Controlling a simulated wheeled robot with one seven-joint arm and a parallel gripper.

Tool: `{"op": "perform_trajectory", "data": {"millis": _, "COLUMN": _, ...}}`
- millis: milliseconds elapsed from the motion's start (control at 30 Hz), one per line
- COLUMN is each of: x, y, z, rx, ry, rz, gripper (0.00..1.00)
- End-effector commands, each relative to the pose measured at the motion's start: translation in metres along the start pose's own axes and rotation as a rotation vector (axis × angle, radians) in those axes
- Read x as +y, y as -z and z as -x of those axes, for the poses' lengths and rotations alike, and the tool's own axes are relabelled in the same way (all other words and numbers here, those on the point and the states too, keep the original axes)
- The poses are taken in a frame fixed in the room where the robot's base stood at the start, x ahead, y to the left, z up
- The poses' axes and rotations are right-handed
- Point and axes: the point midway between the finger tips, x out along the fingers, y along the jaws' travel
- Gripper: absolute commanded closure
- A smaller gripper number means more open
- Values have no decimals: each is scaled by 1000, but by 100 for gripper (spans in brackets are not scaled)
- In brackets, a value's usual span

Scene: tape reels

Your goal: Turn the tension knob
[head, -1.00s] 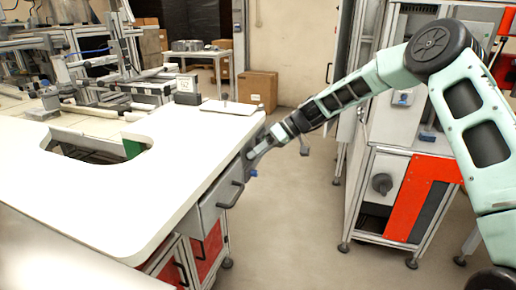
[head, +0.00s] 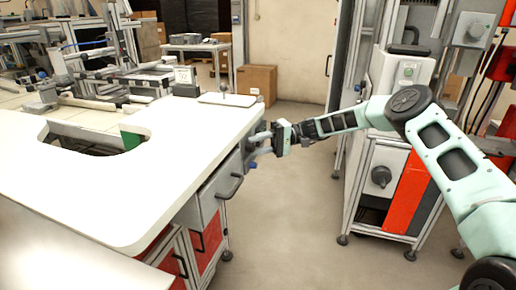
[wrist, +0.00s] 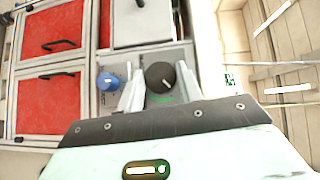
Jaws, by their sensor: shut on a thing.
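A round black knob (wrist: 158,74) with a pale pointer mark sits on the grey panel at the table's side, with a green arc beside it. My gripper (wrist: 160,88) has one finger on each side of this knob and is shut on it. In the head view my gripper (head: 261,145) reaches the table's right side from the right, and its fingers mostly hide the black knob. A blue knob (wrist: 107,82) is just left of the left finger, apart from it. The blue knob also shows in the head view (head: 252,165), below the fingers.
The white table (head: 150,190) has a drawer with a black handle (head: 229,187) and red doors (head: 206,244) below. A grey machine with a red panel (head: 407,195) stands to the right. The floor between them is clear. A cardboard box (head: 257,84) stands behind.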

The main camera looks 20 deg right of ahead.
Motion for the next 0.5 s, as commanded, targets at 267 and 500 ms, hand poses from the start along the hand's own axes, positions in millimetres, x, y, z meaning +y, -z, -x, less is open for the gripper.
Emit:
{"op": "perform_trajectory", "data": {"millis": 267, "x": 6, "y": 1, "z": 1, "rx": 6, "ry": 188, "rz": -185, "gripper": 87}}
{"op": "perform_trajectory", "data": {"millis": 500, "x": 8, "y": 0, "z": 1, "rx": 7, "ry": 350, "rz": -347, "gripper": 87}}
